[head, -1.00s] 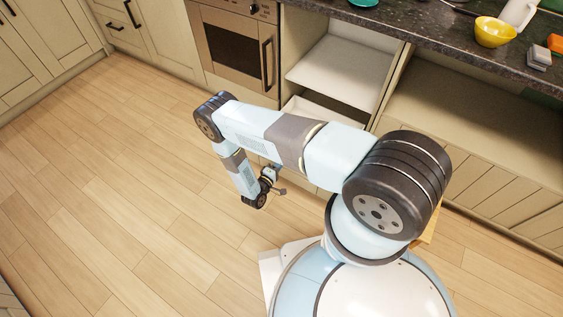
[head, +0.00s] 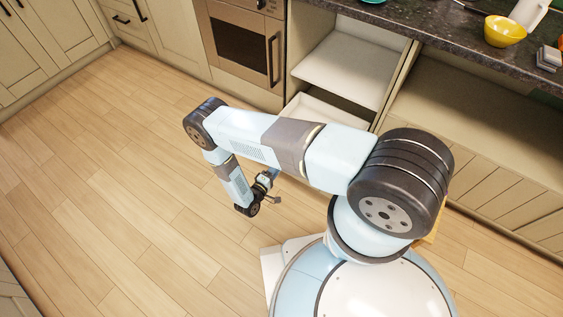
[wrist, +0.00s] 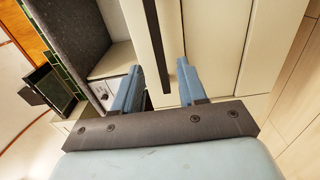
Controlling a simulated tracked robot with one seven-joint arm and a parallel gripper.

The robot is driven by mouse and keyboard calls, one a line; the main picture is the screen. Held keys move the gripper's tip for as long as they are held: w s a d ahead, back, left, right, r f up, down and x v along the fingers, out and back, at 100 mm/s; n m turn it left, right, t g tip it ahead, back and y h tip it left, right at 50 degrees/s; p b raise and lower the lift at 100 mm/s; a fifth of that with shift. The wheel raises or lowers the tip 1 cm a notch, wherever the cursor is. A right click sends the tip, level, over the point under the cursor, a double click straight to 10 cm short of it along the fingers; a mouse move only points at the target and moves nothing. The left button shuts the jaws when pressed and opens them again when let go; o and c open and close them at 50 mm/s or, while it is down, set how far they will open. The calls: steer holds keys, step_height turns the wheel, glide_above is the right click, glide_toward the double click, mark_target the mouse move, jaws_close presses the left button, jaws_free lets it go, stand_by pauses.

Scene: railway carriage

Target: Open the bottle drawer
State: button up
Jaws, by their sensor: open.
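In the wrist view, a cream cabinet front (wrist: 137,20) bears a long dark bar handle (wrist: 157,42). It looks like the bottle drawer, and it appears closed. My gripper (wrist: 158,88) is open, with one blue finger on each side of the handle's lower end in the picture. I cannot tell whether the fingers are deep enough to surround the handle, and no contact shows. In the head view my gripper (head: 264,188) hangs low over the wooden floor, small and partly hidden by the wrist. I cannot pick out the bottle drawer front there.
An oven (head: 241,45) stands at the back, beside an open cabinet with a white shelf (head: 345,68). A dark worktop (head: 425,25) carries a yellow bowl (head: 504,31). The floor (head: 110,190) to the left is clear.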

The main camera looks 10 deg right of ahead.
steer(key=v, duration=0.7)
steer(key=shift+a+r, duration=0.1)
steer(key=shift+a, duration=0.05)
stand_by(0.3)
